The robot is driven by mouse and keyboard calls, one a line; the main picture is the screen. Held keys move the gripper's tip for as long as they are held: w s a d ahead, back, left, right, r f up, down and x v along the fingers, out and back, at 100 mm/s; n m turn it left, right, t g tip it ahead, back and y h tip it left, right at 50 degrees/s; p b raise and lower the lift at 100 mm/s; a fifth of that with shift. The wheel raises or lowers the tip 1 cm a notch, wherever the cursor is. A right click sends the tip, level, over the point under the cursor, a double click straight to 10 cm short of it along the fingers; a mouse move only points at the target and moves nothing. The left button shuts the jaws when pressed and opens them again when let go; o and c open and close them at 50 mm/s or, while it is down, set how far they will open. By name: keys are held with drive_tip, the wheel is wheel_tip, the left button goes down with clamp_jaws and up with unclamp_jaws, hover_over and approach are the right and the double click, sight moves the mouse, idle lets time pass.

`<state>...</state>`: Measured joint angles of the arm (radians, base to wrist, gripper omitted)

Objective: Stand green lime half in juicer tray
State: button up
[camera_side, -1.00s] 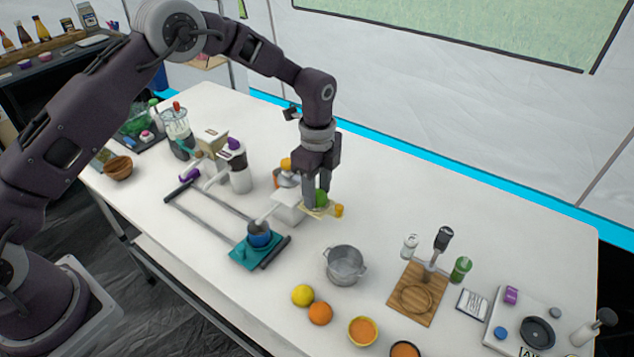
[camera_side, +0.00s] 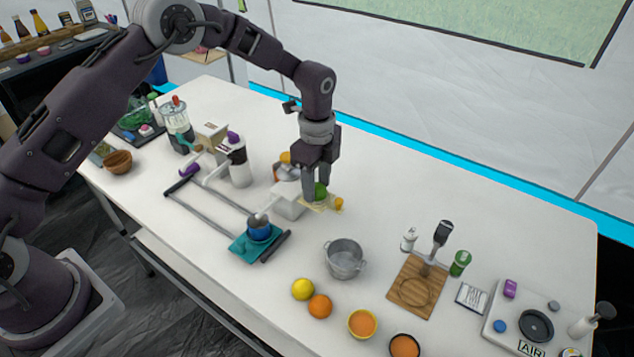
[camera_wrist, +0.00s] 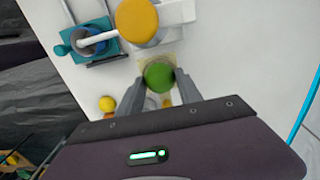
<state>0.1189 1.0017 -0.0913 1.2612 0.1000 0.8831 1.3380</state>
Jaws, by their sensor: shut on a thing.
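The green lime half (camera_side: 320,190) is between the fingers of my gripper (camera_side: 316,192), which is shut on it. In the wrist view, the lime (camera_wrist: 158,76) shows as a green round between both fingertips (camera_wrist: 160,90). The pale yellow juicer tray (camera_side: 329,206) lies directly below the lime, beside the white juicer block (camera_side: 288,206). The tray also shows behind the lime in the wrist view (camera_wrist: 174,60). I cannot tell whether the lime touches the tray. The fingers hide part of it.
An orange-yellow round piece (camera_wrist: 137,20) is close by in the wrist view. A blue cup (camera_side: 258,230) stands on a teal stand to the left. A metal pot (camera_side: 345,258) and fruit (camera_side: 303,289) are in front. The table right of the tray is clear.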

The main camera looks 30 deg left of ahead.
sight(317, 187)
drive_tip(key=shift+f, duration=0.5)
drive_tip(key=o, duration=0.7)
wheel_tip(317, 187, up, 11)
idle(0.6)
drive_tip(key=s+a+r+n+t, duration=0.25)
drive_tip(key=s+r+n, duration=0.25)
drive_tip(key=s+r, duration=0.35)
drive_tip(key=s+a+r+n+t, duration=0.1)
drive_tip(key=s+a+r+n, duration=0.25)
drive_tip(key=s+r, duration=0.5)
drive_tip(key=s+a+f+n+t, duration=0.2)
drive_tip(key=s+n, duration=0.7)
drive_tip(key=s, duration=0.8)
